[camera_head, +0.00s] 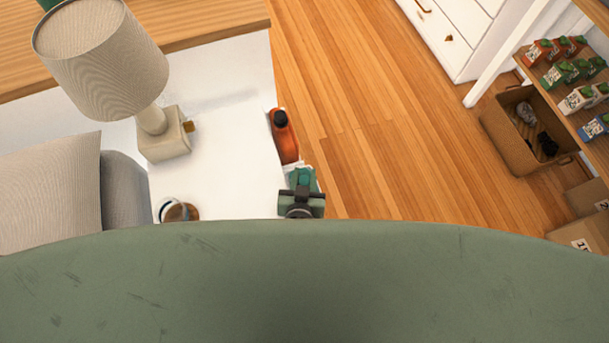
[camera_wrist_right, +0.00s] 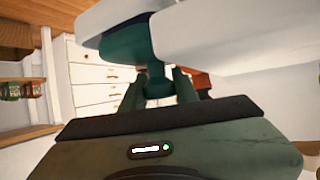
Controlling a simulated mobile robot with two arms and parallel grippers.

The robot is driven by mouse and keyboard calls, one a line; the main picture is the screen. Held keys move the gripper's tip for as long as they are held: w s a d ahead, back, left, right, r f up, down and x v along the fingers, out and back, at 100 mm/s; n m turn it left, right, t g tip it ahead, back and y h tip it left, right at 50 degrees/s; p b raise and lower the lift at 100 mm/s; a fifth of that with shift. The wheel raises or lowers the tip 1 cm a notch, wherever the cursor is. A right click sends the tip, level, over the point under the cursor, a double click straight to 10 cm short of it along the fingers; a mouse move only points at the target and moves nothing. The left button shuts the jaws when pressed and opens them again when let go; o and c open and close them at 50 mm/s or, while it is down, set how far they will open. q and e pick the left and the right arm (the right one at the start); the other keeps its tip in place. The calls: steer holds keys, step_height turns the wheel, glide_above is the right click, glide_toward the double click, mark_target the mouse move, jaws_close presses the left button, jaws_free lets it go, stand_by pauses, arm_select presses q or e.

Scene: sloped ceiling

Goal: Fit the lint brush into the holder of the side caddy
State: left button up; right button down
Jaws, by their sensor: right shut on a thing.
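My right gripper (camera_head: 302,203) is at the right edge of the white table, shut on the teal lint brush (camera_head: 304,178). In the right wrist view the brush's teal handle (camera_wrist_right: 157,84) is between the fingers, with its wider teal part (camera_wrist_right: 122,45) beyond them. An orange-red piece with a dark top (camera_head: 285,138), perhaps part of the side caddy, is at the table edge just beyond the brush. A bit of orange-red (camera_wrist_right: 201,80) also shows behind the fingers. I cannot make out the holder. My left gripper is not in view.
A lamp (camera_head: 152,121) and a cup (camera_head: 166,209) stand on the white table (camera_head: 220,175). A grey cushion (camera_head: 50,190) is at left. Wooden floor (camera_head: 390,130) lies clear to the right. A brown basket (camera_head: 515,140) and shelves are at far right.

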steer(key=shift+f, duration=0.1)
steer(key=c, duration=1.1)
jaws_free()
steer(key=shift+o, duration=0.2)
steer(key=shift+r, duration=0.2)
steer(key=b+v, duration=0.1)
steer(key=v, duration=1.1)
steer(key=shift+f, duration=0.1)
